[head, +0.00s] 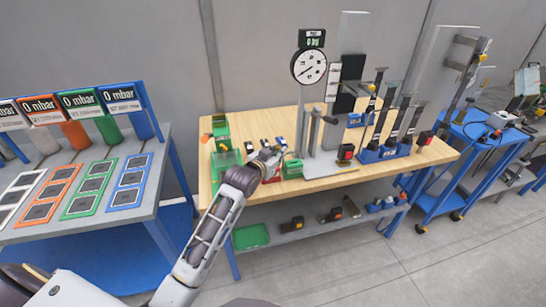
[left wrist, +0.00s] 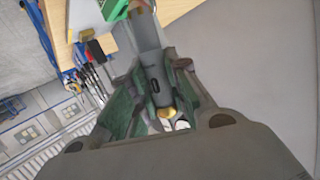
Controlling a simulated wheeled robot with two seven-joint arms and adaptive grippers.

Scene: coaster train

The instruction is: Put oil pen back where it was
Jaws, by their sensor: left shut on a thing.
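My left gripper (head: 266,157) is over the left part of the wooden workbench (head: 350,178), close to the small tools and a green block (head: 293,168). In the left wrist view its green-grey fingers (left wrist: 160,95) are closed around a grey, pen-like body (left wrist: 149,60) with brass-coloured ends, apparently the oil pen. The fingers hide part of it. In the head view the pen is too small and too covered to make out. I cannot tell whether it touches the bench or a holder. My right gripper is not in view.
A dial gauge (head: 309,67) on a stand rises right of my gripper. Several tall tools stand in blue bases (head: 370,155) further right. A green tray (head: 250,236) lies on the lower shelf. A grey table (head: 60,225) with coloured panels is at left.

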